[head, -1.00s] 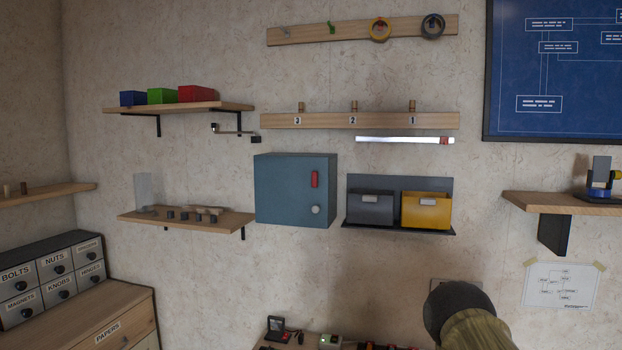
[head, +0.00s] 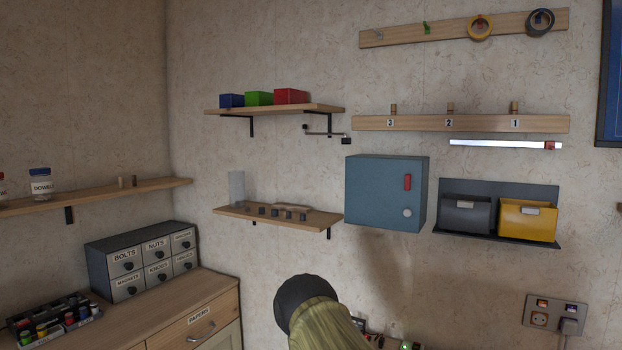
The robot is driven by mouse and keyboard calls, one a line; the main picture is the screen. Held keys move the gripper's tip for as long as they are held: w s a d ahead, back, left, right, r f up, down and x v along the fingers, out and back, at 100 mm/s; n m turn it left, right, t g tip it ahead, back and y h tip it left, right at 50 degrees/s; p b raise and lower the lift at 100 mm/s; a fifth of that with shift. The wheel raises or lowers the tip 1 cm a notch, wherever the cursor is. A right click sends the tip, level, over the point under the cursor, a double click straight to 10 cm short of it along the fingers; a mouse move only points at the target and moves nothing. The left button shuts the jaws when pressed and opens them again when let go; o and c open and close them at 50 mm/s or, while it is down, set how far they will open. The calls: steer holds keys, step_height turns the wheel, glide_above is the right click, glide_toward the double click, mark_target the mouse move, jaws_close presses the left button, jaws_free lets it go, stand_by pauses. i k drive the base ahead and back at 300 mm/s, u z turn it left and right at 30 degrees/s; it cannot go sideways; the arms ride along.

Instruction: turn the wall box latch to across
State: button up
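The wall box (head: 385,195) is a blue-grey cabinet on the wall, right of the middle in the head view, with its door shut. Its latch (head: 407,182) is a red bar on the right part of the door, standing upright. A pale round knob (head: 407,213) sits below the latch. My gripper is not in view. Only a dark rounded part of my arm with a khaki sleeve shows at the bottom middle, below and left of the box and apart from it in the picture.
Two bins, grey (head: 467,215) and yellow (head: 527,220), hang right of the box. A shelf (head: 280,219) with small dark pieces is close on its left. A numbered peg rail (head: 470,124) and a light bar (head: 500,143) are above. The wall below the box is bare.

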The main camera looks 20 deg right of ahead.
mark_target(407, 177)
steer(key=u, duration=0.6)
steer(key=i, duration=0.85)
steer(key=z, duration=2.4)
